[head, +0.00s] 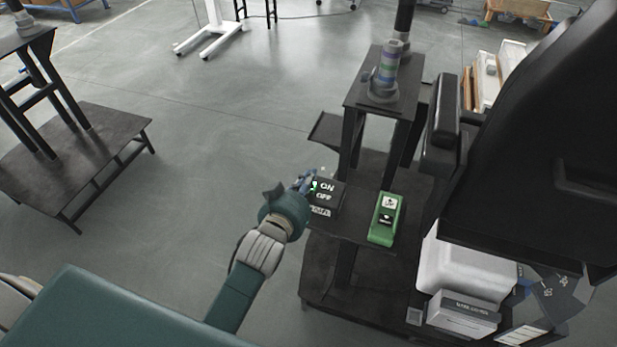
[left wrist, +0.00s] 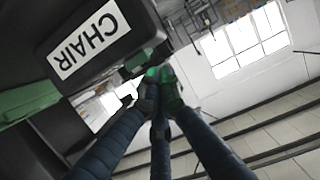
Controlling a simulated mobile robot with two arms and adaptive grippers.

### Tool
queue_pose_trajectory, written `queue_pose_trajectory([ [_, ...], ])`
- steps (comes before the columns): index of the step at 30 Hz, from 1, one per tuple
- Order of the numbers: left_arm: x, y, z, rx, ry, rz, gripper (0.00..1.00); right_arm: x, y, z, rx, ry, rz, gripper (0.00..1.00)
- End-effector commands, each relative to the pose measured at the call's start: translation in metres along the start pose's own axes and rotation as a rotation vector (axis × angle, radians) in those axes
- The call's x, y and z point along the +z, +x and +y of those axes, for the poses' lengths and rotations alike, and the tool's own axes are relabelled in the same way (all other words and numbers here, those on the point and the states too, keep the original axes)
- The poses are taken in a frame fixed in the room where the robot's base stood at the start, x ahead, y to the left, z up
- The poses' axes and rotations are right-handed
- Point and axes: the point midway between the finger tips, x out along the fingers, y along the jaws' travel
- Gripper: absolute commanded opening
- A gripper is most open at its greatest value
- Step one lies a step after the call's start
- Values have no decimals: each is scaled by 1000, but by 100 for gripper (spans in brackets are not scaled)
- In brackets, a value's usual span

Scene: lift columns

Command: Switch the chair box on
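The chair box is a dark box (head: 326,197) with ON and OFF labels, on a black shelf of the stand. A small green light glows at its left edge by ON. In the left wrist view the box (left wrist: 140,33) shows its white CHAIR label upside down. My left gripper (head: 308,182) is at the left side of the box, by the green light. In the left wrist view its fingertips (left wrist: 160,82) are together, empty and tinted green, close to the box's edge; whether they touch the switch I cannot tell. My right gripper is not in view.
A green box (head: 386,219) with two buttons stands right of the chair box. A large black chair-like body (head: 540,150) fills the right. A dark low table (head: 75,150) is at left; the floor between is clear.

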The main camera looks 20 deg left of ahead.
Motion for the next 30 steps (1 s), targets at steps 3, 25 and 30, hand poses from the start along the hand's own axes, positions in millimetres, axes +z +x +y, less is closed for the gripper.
queue_pose_trajectory([
  [3,-30,-1,-2,0,0,2,0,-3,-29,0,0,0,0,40],
  [25,-40,-97,-3,1,1,-1,0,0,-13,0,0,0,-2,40],
  [30,-41,-97,-3,1,1,-1,0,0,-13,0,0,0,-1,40],
])
